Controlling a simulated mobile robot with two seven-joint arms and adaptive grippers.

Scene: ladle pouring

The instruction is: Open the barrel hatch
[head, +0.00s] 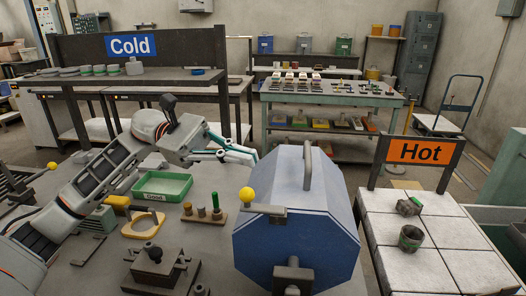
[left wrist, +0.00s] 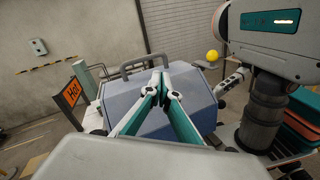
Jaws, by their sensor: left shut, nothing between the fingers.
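The blue, many-sided barrel (head: 295,215) stands on the grey table, with a grey bar handle (head: 308,165) on top. A yellow ball knob (head: 247,194) sits by its upper left edge, beside a short metal piece. The barrel's lid looks closed. My left gripper (head: 254,155) is shut and empty, its tips just left of and behind the barrel's top edge. In the left wrist view the closed fingers (left wrist: 160,74) overlap the blue barrel (left wrist: 125,105), with the handle beyond and the yellow knob to the right. I cannot tell whether they touch it. My right gripper is not in view.
A green tray (head: 162,186), a wooden peg block (head: 204,215), a yellow ring piece (head: 143,228) and a dark metal fixture (head: 160,268) lie left of the barrel. The Hot sign (head: 415,151) and a tiled table (head: 455,262) stand right. The Cold rack (head: 145,75) stands behind.

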